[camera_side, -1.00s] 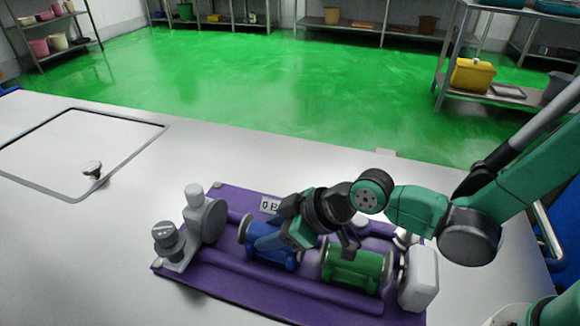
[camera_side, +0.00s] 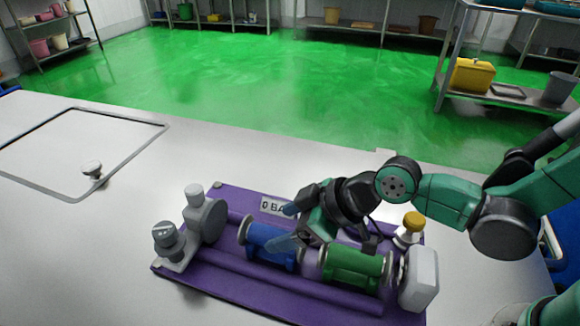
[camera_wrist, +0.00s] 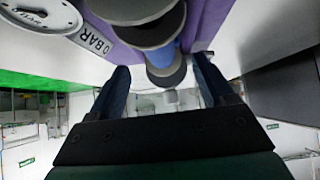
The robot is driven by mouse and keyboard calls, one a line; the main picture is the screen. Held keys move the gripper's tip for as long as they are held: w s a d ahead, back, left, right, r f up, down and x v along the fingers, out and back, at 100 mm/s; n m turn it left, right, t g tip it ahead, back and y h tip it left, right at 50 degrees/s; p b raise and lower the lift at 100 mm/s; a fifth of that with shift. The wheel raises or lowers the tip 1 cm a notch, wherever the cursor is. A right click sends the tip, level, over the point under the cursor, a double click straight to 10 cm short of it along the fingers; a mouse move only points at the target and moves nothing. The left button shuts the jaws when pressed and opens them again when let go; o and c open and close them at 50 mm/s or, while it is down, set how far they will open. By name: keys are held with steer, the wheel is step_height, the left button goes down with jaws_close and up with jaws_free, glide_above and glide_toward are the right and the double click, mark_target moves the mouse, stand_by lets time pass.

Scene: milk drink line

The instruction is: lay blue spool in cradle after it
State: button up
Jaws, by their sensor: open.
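The blue spool (camera_side: 268,241) lies on its side on the purple cradle (camera_side: 240,283), left of the green spool (camera_side: 354,268) and in line with it. My gripper (camera_side: 287,228) is open just above and beside the blue spool's right end, its fingers apart and empty. In the wrist view my fingers (camera_wrist: 163,88) stand apart, with grey spool discs and a bit of the blue spool (camera_wrist: 166,82) showing beyond and between them. I cannot tell whether a finger touches the spool.
A grey upright fitting (camera_side: 205,218) and a grey knob (camera_side: 168,240) stand at the cradle's left end. A white block (camera_side: 419,279) and a yellow-topped fitting (camera_side: 410,229) stand at its right end. A label (camera_side: 272,205) sits behind. The steel table to the left is mostly clear.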

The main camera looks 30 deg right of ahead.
steer(key=shift+v, duration=4.4)
steer(key=d+m+h, duration=0.6)
steer(key=d+m, duration=0.3)
steer(key=d, duration=0.6)
steer(key=shift+w+r+t, duration=0.3)
steer(key=shift+w+r, duration=0.1)
steer(key=shift+w, duration=0.05)
